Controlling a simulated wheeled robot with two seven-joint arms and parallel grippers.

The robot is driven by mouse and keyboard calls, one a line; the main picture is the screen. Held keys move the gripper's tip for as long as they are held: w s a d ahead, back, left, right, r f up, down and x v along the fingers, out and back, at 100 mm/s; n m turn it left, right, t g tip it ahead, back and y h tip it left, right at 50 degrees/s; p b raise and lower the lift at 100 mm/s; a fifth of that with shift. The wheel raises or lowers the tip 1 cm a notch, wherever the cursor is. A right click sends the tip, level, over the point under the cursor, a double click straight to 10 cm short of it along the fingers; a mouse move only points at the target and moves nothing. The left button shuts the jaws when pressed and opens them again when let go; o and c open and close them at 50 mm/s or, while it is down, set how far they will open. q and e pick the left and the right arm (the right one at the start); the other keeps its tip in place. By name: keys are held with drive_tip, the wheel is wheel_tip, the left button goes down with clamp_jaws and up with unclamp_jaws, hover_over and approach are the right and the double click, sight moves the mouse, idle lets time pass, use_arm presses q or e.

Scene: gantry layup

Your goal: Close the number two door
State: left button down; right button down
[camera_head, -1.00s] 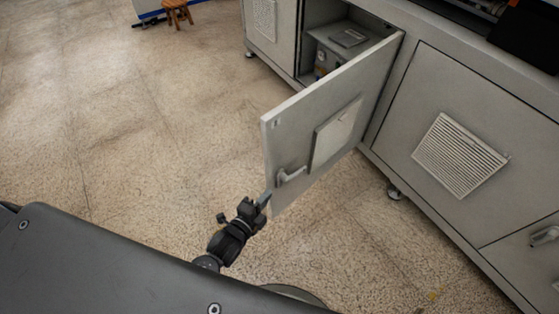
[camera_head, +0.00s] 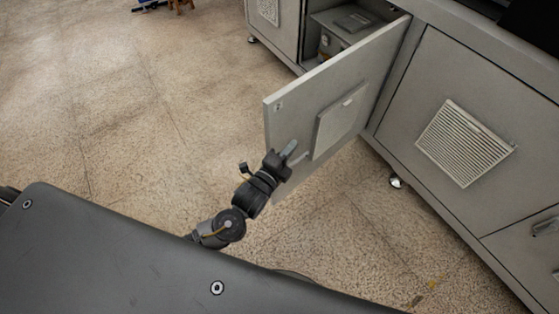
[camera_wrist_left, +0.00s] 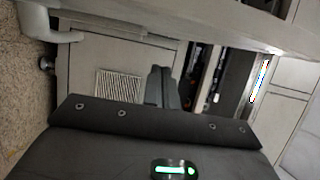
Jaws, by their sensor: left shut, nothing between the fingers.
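A grey cabinet door (camera_head: 285,121) stands wide open, swung out from the cabinet, with a raised pale panel (camera_head: 340,120) on its face. I cannot read a number on it. My left gripper (camera_head: 289,150) is shut and empty, at the lower free-edge side of the door's face. It covers most of the door handle, and I cannot tell whether it touches the door. In the left wrist view a pale handle (camera_wrist_left: 62,36) shows at the upper left. My right gripper is not in view.
The open compartment holds a grey box-like unit (camera_head: 338,43). A closed cabinet door with a vent (camera_head: 463,144) is on the right. The cabinet stands on short feet (camera_head: 396,182). Speckled floor (camera_head: 130,130) is free to the left. A stool (camera_head: 181,5) stands far back.

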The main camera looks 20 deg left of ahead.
sight(281, 140)
use_arm(q)
drive_tip(key=shift+w+a, duration=0.6)
drive_tip(key=shift+a, duration=0.25)
drive_tip(key=shift+w+a, duration=0.6)
drive_tip(key=shift+a, duration=0.2)
